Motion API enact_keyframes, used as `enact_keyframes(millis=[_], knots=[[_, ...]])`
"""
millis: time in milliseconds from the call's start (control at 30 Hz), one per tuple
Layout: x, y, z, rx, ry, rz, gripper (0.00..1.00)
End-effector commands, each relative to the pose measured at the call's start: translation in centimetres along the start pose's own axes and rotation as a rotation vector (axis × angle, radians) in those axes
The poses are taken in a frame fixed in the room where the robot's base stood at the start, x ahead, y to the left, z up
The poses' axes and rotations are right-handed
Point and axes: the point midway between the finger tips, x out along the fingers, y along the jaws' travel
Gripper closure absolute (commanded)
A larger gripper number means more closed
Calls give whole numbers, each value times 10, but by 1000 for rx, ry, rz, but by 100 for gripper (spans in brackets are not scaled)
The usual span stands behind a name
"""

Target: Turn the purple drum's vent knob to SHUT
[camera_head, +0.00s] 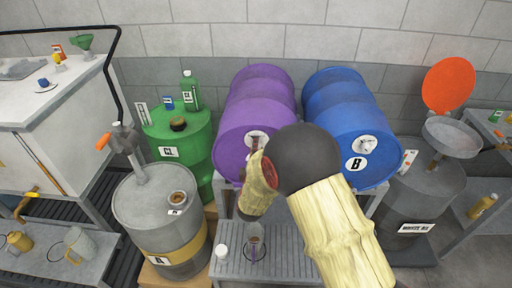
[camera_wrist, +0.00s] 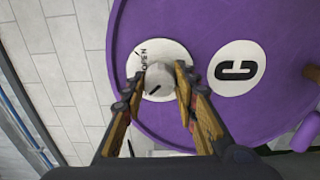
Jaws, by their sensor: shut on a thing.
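The purple drum (camera_head: 262,100) lies on its side on a rack, its front face toward me. The word OPEN shows at the dial's upper left; no SHUT mark can be made out. My gripper (camera_wrist: 160,82) is shut on the knob, one finger on each side. In the head view my arm hides much of the drum's front.
A blue drum marked B (camera_head: 340,105) lies right of the purple one. A green drum (camera_head: 180,140) and a grey drum marked A (camera_head: 155,205) stand to the left. Small containers stand on the low shelf (camera_head: 280,262) below. A grey drum with a raised orange lid (camera_head: 448,85) stands right.

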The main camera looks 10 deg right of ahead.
Motion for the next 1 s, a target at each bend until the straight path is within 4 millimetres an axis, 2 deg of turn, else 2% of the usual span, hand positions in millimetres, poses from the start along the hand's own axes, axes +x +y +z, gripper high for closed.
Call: enact_keyframes(millis=[167, 200, 467, 800, 1000], knots=[[0, -1, -1, -1, 2, -1, 96], [0, -1, -1, -1, 2, -1, 69], [0, 0, 0, 0, 1, -1, 54], [-1, 0, 0, 1, 0, -1, 53], [-22, 0, -1, 1, 2, -2, 53]])
